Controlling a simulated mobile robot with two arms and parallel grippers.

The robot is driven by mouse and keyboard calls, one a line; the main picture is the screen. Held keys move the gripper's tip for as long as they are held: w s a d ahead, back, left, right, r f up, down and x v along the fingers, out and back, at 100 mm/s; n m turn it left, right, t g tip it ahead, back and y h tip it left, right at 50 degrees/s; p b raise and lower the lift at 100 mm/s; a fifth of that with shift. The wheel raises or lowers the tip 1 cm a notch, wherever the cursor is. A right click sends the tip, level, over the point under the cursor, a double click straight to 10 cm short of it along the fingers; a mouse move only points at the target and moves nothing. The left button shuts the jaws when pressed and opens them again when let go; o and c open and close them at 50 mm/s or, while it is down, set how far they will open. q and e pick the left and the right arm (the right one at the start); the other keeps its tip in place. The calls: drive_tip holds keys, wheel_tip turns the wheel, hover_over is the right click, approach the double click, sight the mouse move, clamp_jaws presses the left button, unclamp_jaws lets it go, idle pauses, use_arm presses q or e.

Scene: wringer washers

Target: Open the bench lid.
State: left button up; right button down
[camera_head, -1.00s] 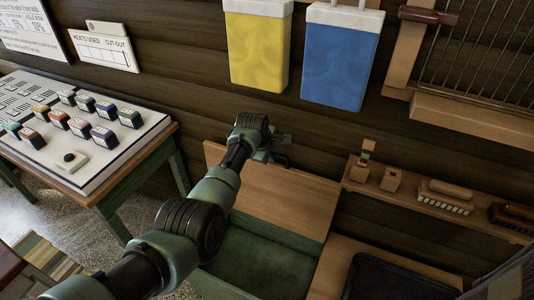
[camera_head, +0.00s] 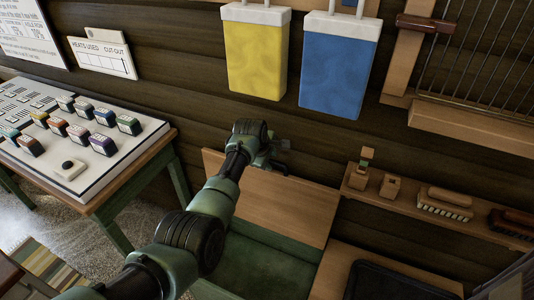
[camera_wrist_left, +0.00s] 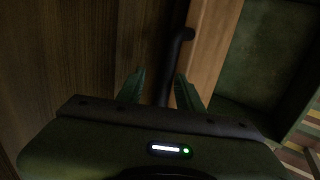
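The bench lid (camera_head: 285,205) is a wooden panel, raised and tilted back near the dark plank wall in the head view. Below it the green inside of the bench (camera_head: 262,262) shows. My left gripper (camera_head: 280,157) is at the lid's upper edge. In the left wrist view its two green fingertips (camera_wrist_left: 160,90) stand apart. A dark bar handle (camera_wrist_left: 178,52) on the lid side reaches down between them, with no clear grip on it. The lid's edge and the green bench inside (camera_wrist_left: 270,50) also show there. My right gripper is not in view.
A table (camera_head: 150,165) with a white board of coloured blocks stands at the left. Yellow (camera_head: 255,55) and blue (camera_head: 340,65) containers hang above the lid. A wall shelf (camera_head: 440,222) with brushes and a black tray (camera_head: 395,283) are at the right.

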use_arm(q)
drive_tip(key=v, duration=0.7)
drive_tip(key=shift+p, duration=0.4)
